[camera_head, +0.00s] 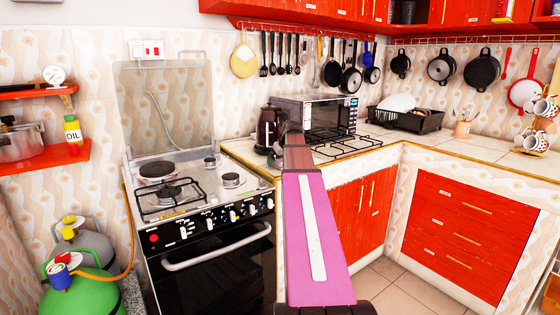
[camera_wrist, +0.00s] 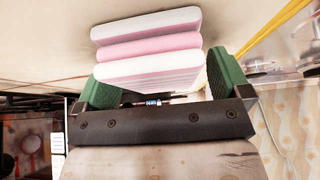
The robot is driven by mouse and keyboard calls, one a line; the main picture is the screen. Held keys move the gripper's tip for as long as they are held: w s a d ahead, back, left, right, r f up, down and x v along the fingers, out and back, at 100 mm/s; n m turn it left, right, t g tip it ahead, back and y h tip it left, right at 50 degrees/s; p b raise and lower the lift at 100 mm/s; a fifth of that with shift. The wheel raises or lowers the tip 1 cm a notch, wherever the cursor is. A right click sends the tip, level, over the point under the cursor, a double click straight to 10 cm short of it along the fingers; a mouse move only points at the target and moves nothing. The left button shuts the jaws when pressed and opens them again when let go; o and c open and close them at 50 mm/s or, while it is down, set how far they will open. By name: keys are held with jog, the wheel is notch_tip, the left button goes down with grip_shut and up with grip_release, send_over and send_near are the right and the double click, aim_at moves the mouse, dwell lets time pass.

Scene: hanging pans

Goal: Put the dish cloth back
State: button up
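The dish cloth (camera_wrist: 150,52) is a folded stack of pink and white layers in the wrist view. It lies just ahead of my gripper (camera_wrist: 163,88), centred slightly left of the gap. The gripper's two green fingers stand wide apart on a dark bar. The near edge of the cloth reaches the line of the fingertips. I cannot tell whether it touches the left finger or how far it enters the gap. In the head view, my own pink arm reaches toward the counter, and I cannot make out the cloth or the fingers there.
The stove (camera_head: 200,190) is on the left. A dish rack (camera_head: 405,119) sits in the corner. The counter (camera_head: 450,150) at right has clear room. Pans hang above.

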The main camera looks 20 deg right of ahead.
jog(key=shift+r, duration=0.15)
jog(key=v, duration=1.2)
dwell(1.2)
